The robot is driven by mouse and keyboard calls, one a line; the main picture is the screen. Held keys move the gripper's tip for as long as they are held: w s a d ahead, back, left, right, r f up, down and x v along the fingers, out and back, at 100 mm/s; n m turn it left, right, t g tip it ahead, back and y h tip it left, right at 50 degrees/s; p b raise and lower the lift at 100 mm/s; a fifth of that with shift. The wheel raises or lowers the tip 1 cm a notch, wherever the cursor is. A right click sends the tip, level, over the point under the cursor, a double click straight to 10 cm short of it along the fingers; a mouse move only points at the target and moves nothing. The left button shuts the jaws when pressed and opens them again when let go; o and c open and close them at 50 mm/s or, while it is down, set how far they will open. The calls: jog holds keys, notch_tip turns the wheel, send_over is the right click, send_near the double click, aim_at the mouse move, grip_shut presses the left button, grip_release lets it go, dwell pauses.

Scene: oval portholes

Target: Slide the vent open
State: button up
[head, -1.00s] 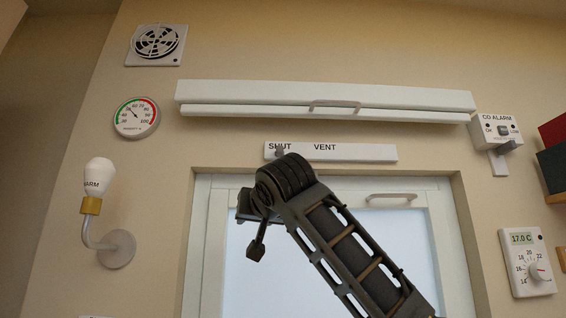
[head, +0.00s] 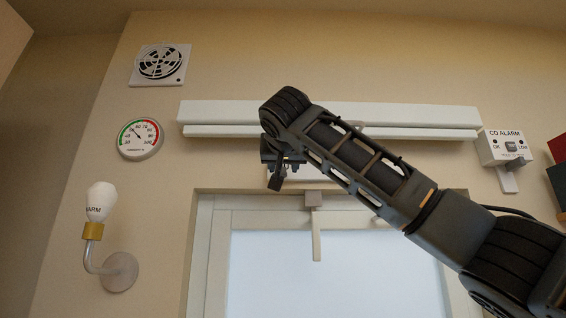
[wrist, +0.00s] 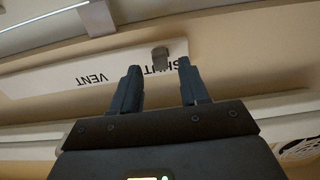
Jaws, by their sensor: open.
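The vent (head: 309,174) is a white strip on the wall above the window, largely hidden behind my arm in the head view. In the wrist view the vent strip (wrist: 45,76) runs at a slant, with the words VENT and SHUT upside down. Its small grey knob (wrist: 160,57) stands at the SHUT end, partly over that word. My gripper (wrist: 158,65) is open, with its two fingers on either side of the knob's line and the knob at about fingertip level; contact cannot be told. In the head view my gripper (head: 276,178) is at the strip's left end and hides the knob.
A long white blind casing (head: 225,112) runs above the vent. Below is the window (head: 335,265) with a grey latch (head: 315,199). A CO alarm (head: 505,148) is at right; a round gauge (head: 140,138), fan grille (head: 160,64) and wall lamp (head: 101,202) are at left.

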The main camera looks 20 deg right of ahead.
aim_at(283, 172)
jog(key=shift+x, duration=1.1)
grip_shut()
